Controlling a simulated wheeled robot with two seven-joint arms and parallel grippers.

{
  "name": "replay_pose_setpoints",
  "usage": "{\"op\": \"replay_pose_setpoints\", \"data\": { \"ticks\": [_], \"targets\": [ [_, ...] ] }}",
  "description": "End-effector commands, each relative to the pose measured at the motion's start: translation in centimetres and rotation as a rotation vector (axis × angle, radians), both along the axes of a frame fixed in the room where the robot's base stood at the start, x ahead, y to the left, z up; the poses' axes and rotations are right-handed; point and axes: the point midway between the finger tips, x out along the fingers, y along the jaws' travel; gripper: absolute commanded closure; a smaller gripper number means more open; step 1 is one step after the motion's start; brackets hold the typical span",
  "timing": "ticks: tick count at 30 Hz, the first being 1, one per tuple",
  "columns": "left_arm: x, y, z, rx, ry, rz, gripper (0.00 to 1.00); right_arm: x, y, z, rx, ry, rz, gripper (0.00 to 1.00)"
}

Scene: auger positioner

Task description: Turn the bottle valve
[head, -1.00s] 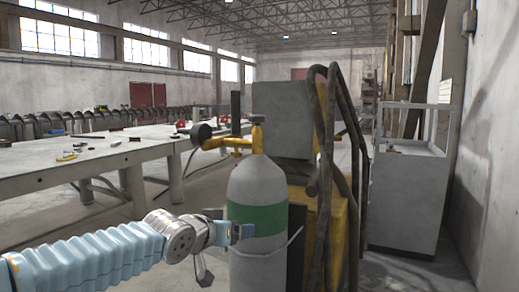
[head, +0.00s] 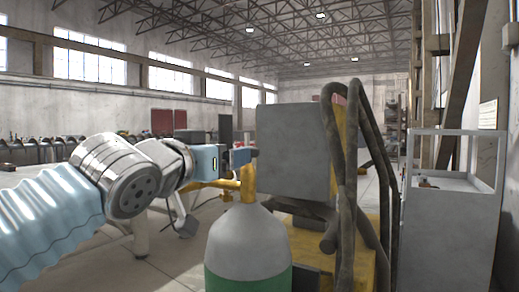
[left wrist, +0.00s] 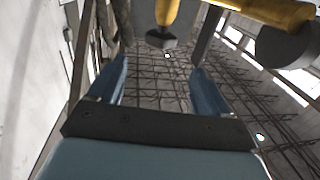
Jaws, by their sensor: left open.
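The grey gas bottle (head: 248,243) with a green band stands upright at the bottom centre of the head view. Its yellow valve (head: 248,186) rises from the top. In the left wrist view the yellow valve stem (left wrist: 167,11) ends in a dark grey knob (left wrist: 160,40), which appears between the finger lines near the tips. My left gripper (head: 240,157) is at the height of the valve top, reaching in from the left. Its blue fingers are apart in the left wrist view (left wrist: 160,67); contact with the knob cannot be told. My right gripper is out of view.
A grey box (head: 296,150) on a yellow cart stands just behind the bottle, with dark hoses (head: 347,190) hanging at its right. The yellow regulator (left wrist: 270,10) and dark gauge (left wrist: 285,46) are close to the gripper. A grey cabinet (head: 450,235) stands at right.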

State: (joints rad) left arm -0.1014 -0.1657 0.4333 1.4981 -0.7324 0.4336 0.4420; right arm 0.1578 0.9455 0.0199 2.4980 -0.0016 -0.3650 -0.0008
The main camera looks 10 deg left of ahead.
Motion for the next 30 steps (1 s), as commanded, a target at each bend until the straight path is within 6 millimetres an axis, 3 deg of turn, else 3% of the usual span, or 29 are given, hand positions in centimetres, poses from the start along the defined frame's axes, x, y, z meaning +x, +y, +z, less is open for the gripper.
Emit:
{"op": "replay_pose_setpoints", "data": {
  "ticks": [5, 18, 24, 30],
  "targets": [
    [2.1, -0.5, 0.0, 0.001, 0.004, 0.0, 0.21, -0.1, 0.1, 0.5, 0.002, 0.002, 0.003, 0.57],
    [11.2, -2.9, 0.2, 0.0, 0.002, -0.001, 0.21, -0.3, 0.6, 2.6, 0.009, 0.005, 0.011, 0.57],
    [13.1, -3.3, 0.0, -0.001, 0.001, 0.0, 0.21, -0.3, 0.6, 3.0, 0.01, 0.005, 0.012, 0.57],
    [13.3, -3.4, -0.1, 0.0, 0.001, 0.001, 0.21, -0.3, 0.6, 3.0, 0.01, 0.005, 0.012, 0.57]
  ]
}}
